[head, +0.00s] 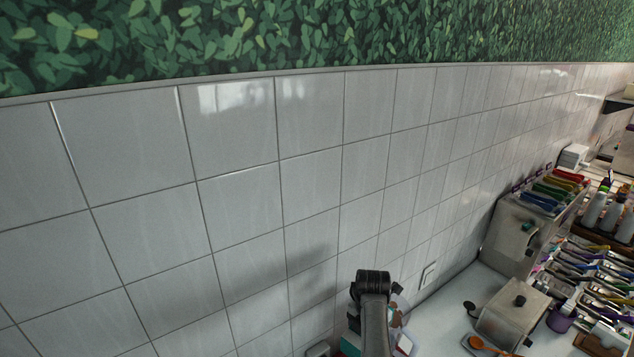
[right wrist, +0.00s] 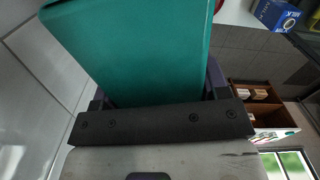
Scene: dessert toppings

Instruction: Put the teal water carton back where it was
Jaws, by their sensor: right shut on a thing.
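The teal water carton (right wrist: 145,45) fills the upper middle of the right wrist view. Its plain teal side faces the camera and it looks tilted there. My right gripper (right wrist: 160,88) is shut on it, with a dark finger at each side. The carton's far end runs out of the picture. In the head view, one of my arms rises at the bottom edge and hides what is behind it. A small teal patch (head: 350,348) shows beside this arm; I cannot tell if it is the carton. My left gripper is not in view.
A white tiled wall (head: 235,155) stands close by. A white counter (head: 445,315) holds a metal box (head: 512,312), an orange spoon (head: 480,344) and racks of colourful utensils (head: 590,275) at right. A blue milk box (right wrist: 275,14) shows at upper right in the wrist view.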

